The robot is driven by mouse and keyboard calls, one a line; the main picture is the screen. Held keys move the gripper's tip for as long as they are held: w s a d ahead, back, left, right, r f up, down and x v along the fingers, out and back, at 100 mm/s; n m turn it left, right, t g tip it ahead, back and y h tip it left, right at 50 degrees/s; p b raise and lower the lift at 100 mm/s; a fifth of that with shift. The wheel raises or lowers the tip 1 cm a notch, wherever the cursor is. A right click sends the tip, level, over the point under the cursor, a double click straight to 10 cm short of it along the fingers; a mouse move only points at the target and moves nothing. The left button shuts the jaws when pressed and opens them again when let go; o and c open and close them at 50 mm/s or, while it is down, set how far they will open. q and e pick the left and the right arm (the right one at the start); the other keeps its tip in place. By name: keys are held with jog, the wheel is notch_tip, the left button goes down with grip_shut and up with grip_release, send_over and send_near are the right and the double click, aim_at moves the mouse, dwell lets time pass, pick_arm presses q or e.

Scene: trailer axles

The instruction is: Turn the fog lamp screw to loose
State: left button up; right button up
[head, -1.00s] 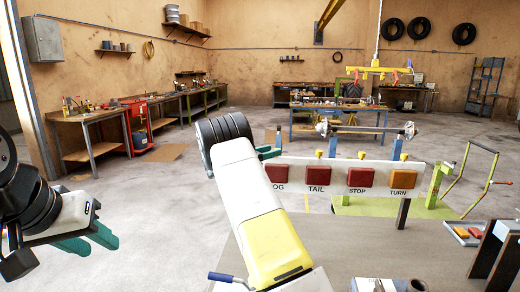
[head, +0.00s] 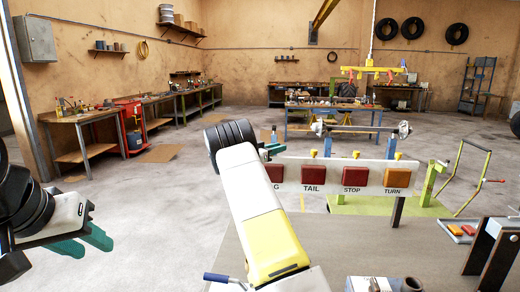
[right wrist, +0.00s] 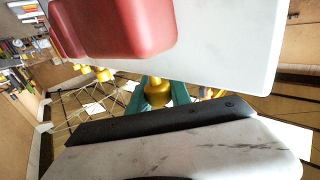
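A white board (head: 335,177) carries a row of red and orange lamps, with TAIL, STOP and TURN labels readable. The fog lamp is mostly hidden behind my right arm in the head view; a red lamp (right wrist: 115,28) fills the top of the right wrist view. My right gripper (right wrist: 160,92) has its teal fingers on either side of a yellow screw (right wrist: 157,90) at the board's edge. Whether they press on it is not clear. In the head view the right gripper (head: 272,151) is at the board's left end. My left gripper (head: 84,243) is open and empty, far left.
Yellow screws, such as the TAIL one (head: 313,153), stand along the board's top edge. The floor left of the table is clear.

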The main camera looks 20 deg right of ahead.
jog(key=shift+n+t, duration=0.3)
jog(key=shift+t, duration=0.2)
grip_shut()
jog(key=shift+w+a+n+t+y, duration=0.25)
jog(key=shift+a+n+t+y, duration=0.75)
jog(key=shift+n+y, duration=3.1)
jog(key=shift+w+a+n+t+y, duration=0.35)
jog(key=shift+n+t+y, duration=1.2)
jog(key=shift+n+y, duration=2.5)
jog(key=shift+w+a+n+t+y, duration=0.1)
jog(key=shift+a+n+t+y, duration=1.65)
jog(key=shift+y, duration=4)
jog(key=shift+d+r+n+g, duration=0.1)
jog(key=shift+d+n+g, duration=0.55)
jog(key=shift+d, duration=0.2)
jog(key=o, duration=1)
grip_release()
jog(key=shift+v, duration=3.85)
